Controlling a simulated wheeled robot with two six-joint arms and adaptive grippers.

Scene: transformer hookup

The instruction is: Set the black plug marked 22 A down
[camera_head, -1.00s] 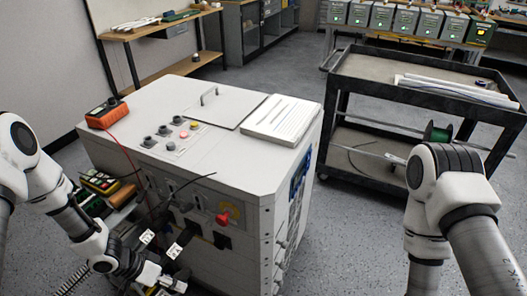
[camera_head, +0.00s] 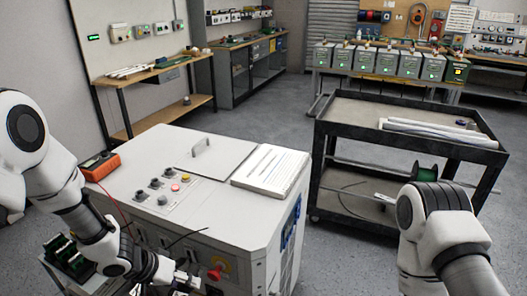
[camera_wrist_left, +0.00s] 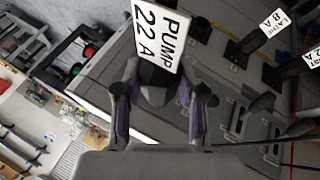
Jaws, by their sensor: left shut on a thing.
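The black plug (camera_wrist_left: 155,84) carries a white tag reading PUMP 22 A (camera_wrist_left: 160,36) in the left wrist view. My left gripper (camera_wrist_left: 160,98) is shut on this plug, with one finger on each side of it. In the head view my left gripper (camera_head: 186,282) is low, in front of the grey cabinet (camera_head: 228,222), and the plug is too small to make out there. The wrist view shows the plug held over the cabinet's panel side; its exact height is unclear. My right gripper is out of view; only its arm shows at right.
Two other tagged black plugs show in the wrist view, one marked LATHE 8 A (camera_wrist_left: 272,23). An orange meter (camera_head: 99,166) and a paper stack (camera_head: 271,166) lie on the cabinet top. A black cart (camera_head: 405,150) stands at right, with open floor between.

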